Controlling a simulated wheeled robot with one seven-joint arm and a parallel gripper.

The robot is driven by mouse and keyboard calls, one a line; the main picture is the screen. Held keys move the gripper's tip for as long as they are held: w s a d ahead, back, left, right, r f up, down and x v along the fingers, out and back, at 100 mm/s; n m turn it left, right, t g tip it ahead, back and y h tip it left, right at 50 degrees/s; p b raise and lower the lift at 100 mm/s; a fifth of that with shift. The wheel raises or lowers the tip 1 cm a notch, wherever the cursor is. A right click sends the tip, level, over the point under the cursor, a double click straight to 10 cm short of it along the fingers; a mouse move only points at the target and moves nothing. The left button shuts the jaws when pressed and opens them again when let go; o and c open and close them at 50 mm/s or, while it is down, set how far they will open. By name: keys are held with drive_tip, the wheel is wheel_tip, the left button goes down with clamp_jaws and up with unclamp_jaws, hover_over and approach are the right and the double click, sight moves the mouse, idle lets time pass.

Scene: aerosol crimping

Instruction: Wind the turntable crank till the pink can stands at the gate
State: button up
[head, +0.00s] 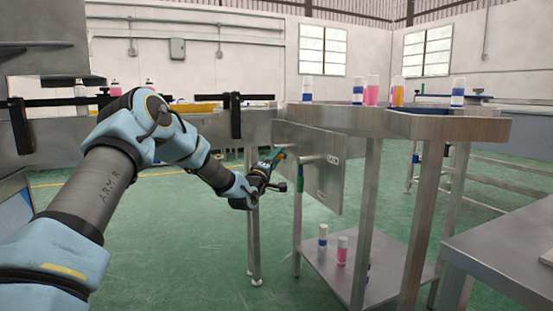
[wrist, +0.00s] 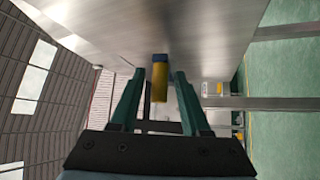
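My gripper (head: 277,158) is beside the upright metal panel under the turntable table. In the wrist view my gripper (wrist: 158,78) is open. Its two teal fingers stand on either side of a yellow crank handle (wrist: 159,82) with a blue base, and a gap shows on both sides. The handle sticks out from the metal panel (head: 322,160). The pink can (head: 372,90) stands upright on the table top, right of a blue-and-white can (head: 357,90). I cannot make out the gate or the turntable's edge from this low angle.
Other cans stand on the top: a blue-and-white one (head: 307,88), an orange-and-purple one (head: 397,92) and another blue-and-white one (head: 458,92). More cans, one pink (head: 342,250), stand on the lower shelf (head: 325,275). A grey bench (head: 510,240) is at the right. Green floor lies open at centre left.

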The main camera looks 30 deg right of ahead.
clamp_jaws()
drive_tip(key=shift+r, duration=0.25)
idle(0.9)
